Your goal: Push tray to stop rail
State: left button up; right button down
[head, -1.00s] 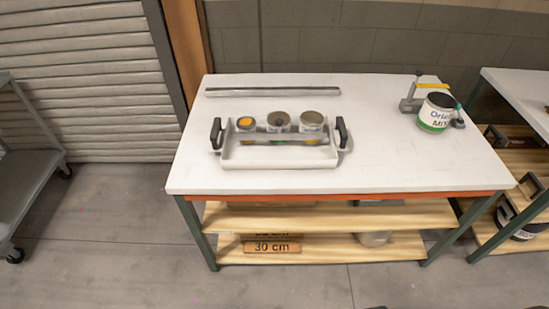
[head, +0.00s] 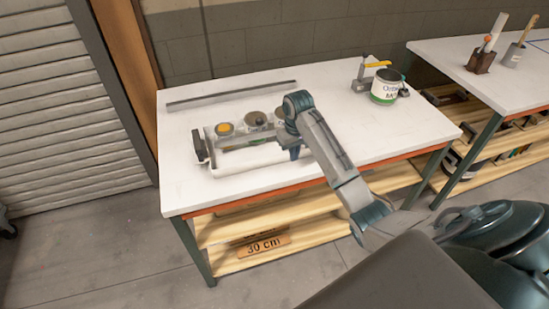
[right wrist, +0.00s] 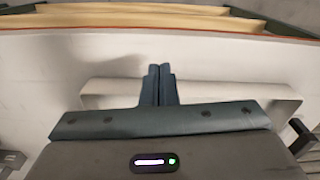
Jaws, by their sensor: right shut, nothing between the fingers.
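The white tray (head: 240,185) lies on the white tabletop, with black handles at its ends and three colorant cans (head: 224,129) in a row inside. The grey stop rail (head: 232,95) lies behind it, with bare tabletop between them. My right gripper (head: 294,153) is over the tray's near side, toward its right end, and hides the right handle. In the right wrist view its fingers (right wrist: 158,85) are shut and empty, crossing the tray's near wall (right wrist: 235,92). I cannot tell whether they touch it. My left gripper is out of view.
Wooden shelves (head: 225,230) sit under the table. Another table (head: 450,55) stands to the right. The tabletop right of the tray is mostly clear.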

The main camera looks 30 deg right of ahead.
jog(key=w+f+b, duration=0.1)
jog(key=b, duration=0.3)
jog(key=shift+a+f, duration=0.15)
jog(key=shift+f, duration=0.25)
notch_tip(320, 180, down, 4)
jog(key=shift+a+f+p, duration=0.1)
jog(key=shift+f+p, duration=0.15)
jog(key=shift+p, duration=0.45)
jog(key=shift+w+d+r+p, duration=0.1)
jog(key=shift+w+p, duration=0.05)
jog(key=shift+w, duration=0.45)
jog(key=shift+w+d+r+p, duration=0.1)
jog(key=shift+w+p, duration=0.05)
jog(key=shift+w, duration=0.45)
jog(key=shift+w+f, duration=0.2)
jog(key=shift+w, duration=0.7)
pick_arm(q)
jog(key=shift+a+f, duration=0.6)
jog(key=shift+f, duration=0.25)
